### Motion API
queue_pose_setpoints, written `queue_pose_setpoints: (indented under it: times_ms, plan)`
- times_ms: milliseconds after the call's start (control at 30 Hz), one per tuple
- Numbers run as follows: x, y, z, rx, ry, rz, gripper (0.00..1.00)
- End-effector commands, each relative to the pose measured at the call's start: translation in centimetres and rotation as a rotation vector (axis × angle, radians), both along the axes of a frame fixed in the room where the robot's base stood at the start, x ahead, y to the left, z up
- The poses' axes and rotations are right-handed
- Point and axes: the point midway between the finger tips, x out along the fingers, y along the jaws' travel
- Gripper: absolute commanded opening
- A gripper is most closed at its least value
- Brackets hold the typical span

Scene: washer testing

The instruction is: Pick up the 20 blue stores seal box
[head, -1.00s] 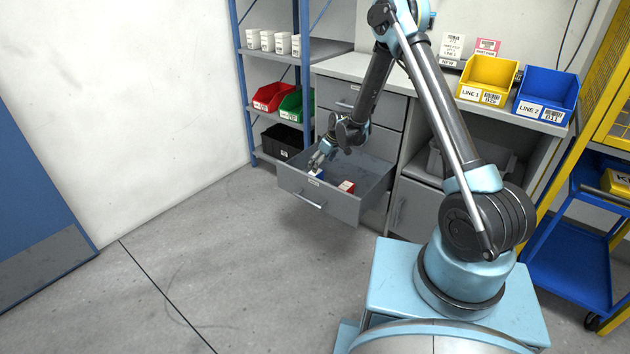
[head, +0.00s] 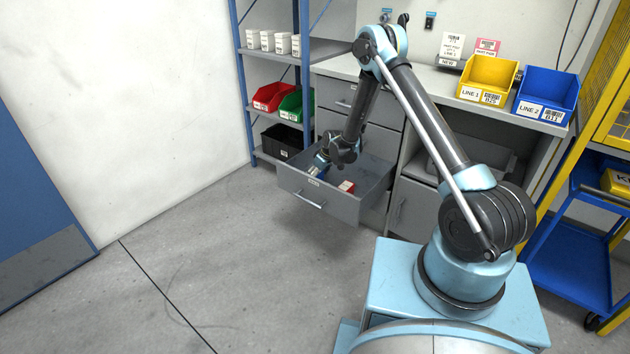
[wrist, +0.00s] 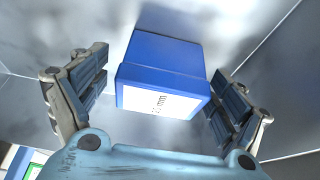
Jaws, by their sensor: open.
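The blue box (wrist: 166,62) lies in the open drawer (head: 335,207) and fills the middle of the wrist view. Its near face carries a white label (wrist: 158,101) with small print ending in "mm"; the rest is hard to read. My gripper (wrist: 158,92) is open, with one finger on each side of the box and a visible gap at both sides. In the head view my gripper (head: 318,168) reaches down into the drawer, and the blue box is mostly hidden there.
A red and white box (head: 347,186) lies in the drawer to the right of my gripper. The drawer walls stand close around. A black bin (head: 285,142) sits on the shelf at left, and yellow (head: 487,80) and blue (head: 546,93) bins stand on the bench.

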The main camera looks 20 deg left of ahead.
Motion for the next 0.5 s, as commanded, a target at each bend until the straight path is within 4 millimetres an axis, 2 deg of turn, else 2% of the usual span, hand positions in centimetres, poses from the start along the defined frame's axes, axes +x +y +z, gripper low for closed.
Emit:
queue_pose_setpoints:
  times_ms: [133, 367, 400, 500]
  plan:
    - [0.11, 0.3, -0.83, 0.0, 0.0, 0.0, 0.9]
    - [0.11, 0.34, -0.92, 0.0, 0.0, 0.0, 0.9]
    - [0.11, 0.34, -0.92, 0.0, 0.0, 0.0, 0.88]
    - [0.11, 0.34, -0.91, 0.0, 0.0, 0.0, 0.65]
